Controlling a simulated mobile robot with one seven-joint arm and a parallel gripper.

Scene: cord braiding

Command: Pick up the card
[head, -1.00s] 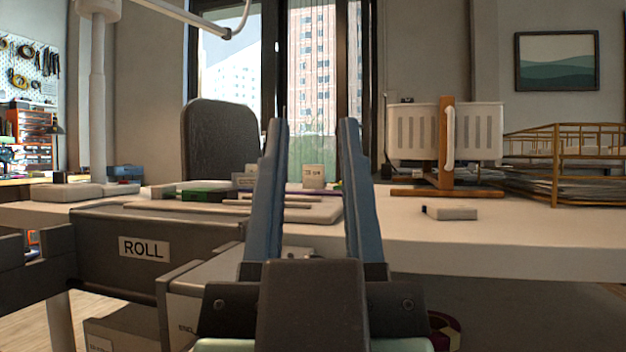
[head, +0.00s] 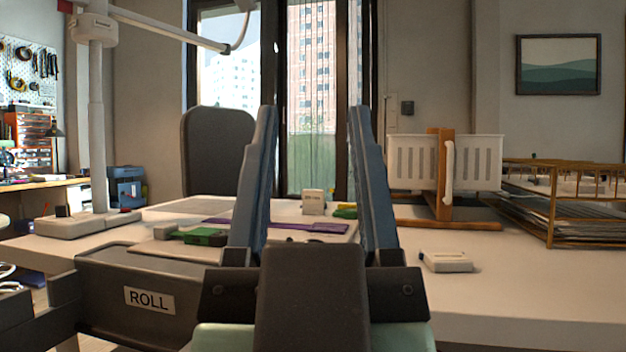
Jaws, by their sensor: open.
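My gripper (head: 312,110) is open and empty, its two blue fingers pointing up and away in the head view. Between the fingers, farther off on the white table (head: 560,290), I see a small upright pale block or card with tiny print (head: 314,202). A flat purple strip (head: 328,228) lies in front of it on a pale board. I cannot tell for sure which of these is the card. The fingers touch neither of them, and the left finger hides part of the board.
A small white box (head: 446,261) lies to the right. A white basket on a wooden stand (head: 438,180) and a wire tray (head: 552,220) stand at right. A drawer marked ROLL (head: 148,300) is at front left.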

